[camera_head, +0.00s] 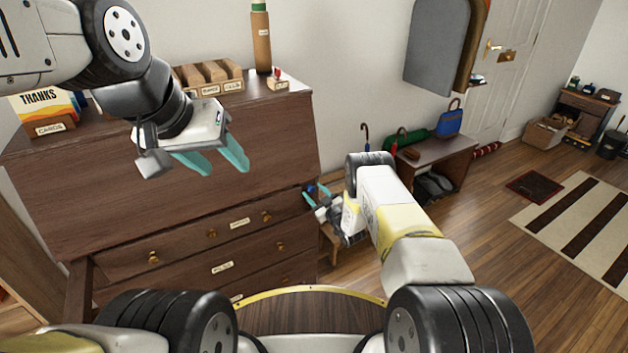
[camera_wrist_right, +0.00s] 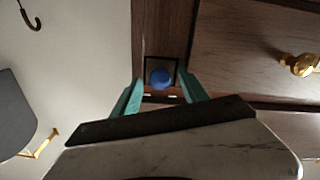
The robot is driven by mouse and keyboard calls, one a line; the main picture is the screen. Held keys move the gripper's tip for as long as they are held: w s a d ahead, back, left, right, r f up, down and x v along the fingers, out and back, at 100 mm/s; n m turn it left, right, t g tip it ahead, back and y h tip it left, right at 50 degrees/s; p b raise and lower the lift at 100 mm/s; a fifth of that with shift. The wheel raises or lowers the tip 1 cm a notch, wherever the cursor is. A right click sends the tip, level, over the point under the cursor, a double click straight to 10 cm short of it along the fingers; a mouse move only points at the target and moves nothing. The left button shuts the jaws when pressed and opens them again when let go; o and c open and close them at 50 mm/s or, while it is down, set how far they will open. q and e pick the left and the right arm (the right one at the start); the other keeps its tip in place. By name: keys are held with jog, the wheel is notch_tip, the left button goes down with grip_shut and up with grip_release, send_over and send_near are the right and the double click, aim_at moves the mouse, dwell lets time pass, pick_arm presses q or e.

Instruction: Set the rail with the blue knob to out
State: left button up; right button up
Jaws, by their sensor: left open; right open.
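The rail's blue knob (camera_wrist_right: 161,77) shows in the right wrist view, on a small dark square rail end in the desk's front. It lies between the two teal fingertips of my right gripper (camera_wrist_right: 160,84), which is open. I cannot tell whether the fingers touch it. In the head view my right gripper (camera_head: 316,195) is at the right end of the wooden desk (camera_head: 180,185), and a bit of blue shows there, partly hidden. My left gripper (camera_head: 227,170) is open and empty in front of the desk's closed sloping lid.
Drawers with brass knobs (camera_wrist_right: 301,65) are just right of the rail in the wrist view. A card box (camera_head: 50,128) and a cardboard tube (camera_head: 261,40) stand on the desk. A bench (camera_head: 440,150) is beyond it. Floor at the right is mostly clear.

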jog(key=shift+c, duration=0.4)
grip_shut()
dwell(0.9)
